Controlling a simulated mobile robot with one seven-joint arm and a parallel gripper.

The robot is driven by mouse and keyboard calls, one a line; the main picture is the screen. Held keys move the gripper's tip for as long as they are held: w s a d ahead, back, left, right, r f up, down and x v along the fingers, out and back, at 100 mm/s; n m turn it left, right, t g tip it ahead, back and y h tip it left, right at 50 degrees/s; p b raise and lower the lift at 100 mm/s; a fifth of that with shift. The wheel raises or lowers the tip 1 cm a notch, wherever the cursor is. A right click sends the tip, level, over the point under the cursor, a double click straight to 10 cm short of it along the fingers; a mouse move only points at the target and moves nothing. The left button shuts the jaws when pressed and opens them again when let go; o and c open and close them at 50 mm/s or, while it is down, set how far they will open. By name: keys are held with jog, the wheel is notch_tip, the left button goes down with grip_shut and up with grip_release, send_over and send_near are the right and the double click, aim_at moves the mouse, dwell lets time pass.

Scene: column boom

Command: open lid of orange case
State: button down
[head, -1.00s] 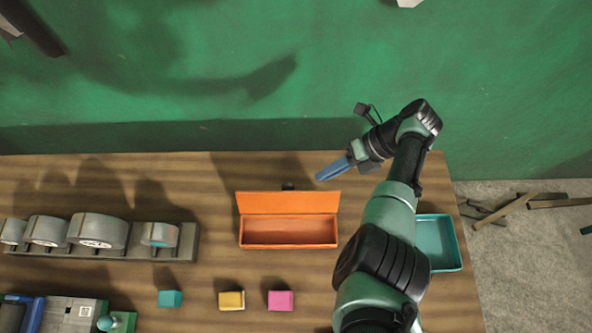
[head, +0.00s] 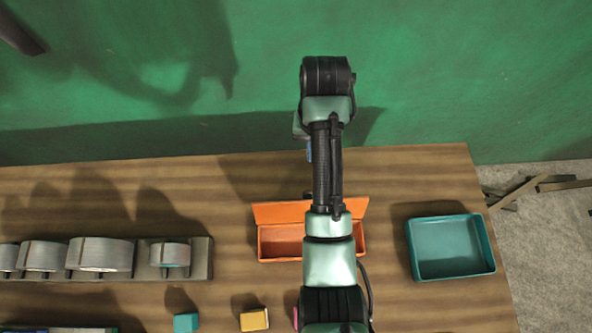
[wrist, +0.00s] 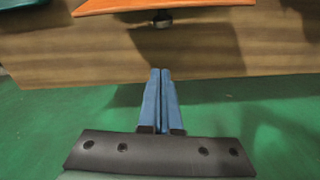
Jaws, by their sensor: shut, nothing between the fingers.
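The orange case (head: 283,247) stands on the wooden table in the head view, with its lid (head: 279,213) raised at the far side. The case's inside shows, and my arm hides its middle. In the wrist view the orange lid (wrist: 120,5) is at the top edge, with a dark round knob (wrist: 162,19) below it. My gripper (wrist: 160,72) is shut and empty, its blue fingers together and apart from the lid and knob. In the head view my gripper is mostly hidden behind my arm, near the table's far edge.
A teal tray (head: 450,247) stands right of the case. A grey rack (head: 200,258) with several round grey pieces is at the left. A teal block (head: 186,322), a yellow block (head: 254,319) and a partly hidden pink block are in front. A green surface lies beyond the table.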

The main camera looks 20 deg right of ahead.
jog(key=s+a+f+n+p, duration=0.1)
jog(key=s+f+p, duration=0.2)
jog(key=f, duration=0.5)
jog(key=shift+a+f+p, duration=0.25)
jog(key=shift+p, duration=0.4)
jog(key=shift+n, duration=0.3)
